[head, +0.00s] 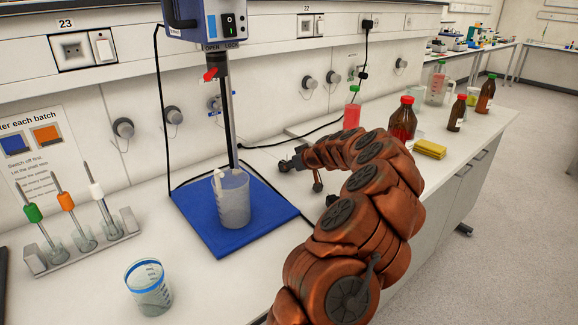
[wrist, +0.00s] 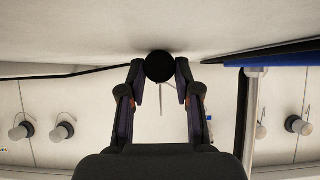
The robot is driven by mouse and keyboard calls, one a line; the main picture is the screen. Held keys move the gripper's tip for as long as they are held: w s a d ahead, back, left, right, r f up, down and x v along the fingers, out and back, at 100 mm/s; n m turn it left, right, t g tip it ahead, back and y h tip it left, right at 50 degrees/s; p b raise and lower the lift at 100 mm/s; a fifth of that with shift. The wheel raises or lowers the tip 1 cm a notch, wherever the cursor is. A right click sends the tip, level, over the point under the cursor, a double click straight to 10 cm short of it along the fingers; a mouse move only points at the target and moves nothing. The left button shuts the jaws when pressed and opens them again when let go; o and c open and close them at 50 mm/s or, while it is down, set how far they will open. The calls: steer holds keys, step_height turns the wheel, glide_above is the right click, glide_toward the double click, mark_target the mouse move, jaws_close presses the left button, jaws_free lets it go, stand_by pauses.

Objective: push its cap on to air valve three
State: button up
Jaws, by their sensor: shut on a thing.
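My gripper (wrist: 160,80) is shut on a round black cap (wrist: 160,66), which sits between its fingertips in the wrist view. A thin grey strip or cord shows just beyond the cap. In the head view my gripper (head: 290,163) is low in front of the back wall, right of the blue mat; the held cap cannot be made out there. Several grey round wall fittings with hanging cords show, such as one (head: 123,128) at the left and one (head: 310,82) above my gripper. I cannot read which is air valve three.
A beaker (head: 232,203) stands on the blue mat (head: 212,241) under a stirrer (head: 210,18). A black cable runs along the wall behind my gripper.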

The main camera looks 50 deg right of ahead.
jaws_close()
steer(key=shift+r, duration=2.45)
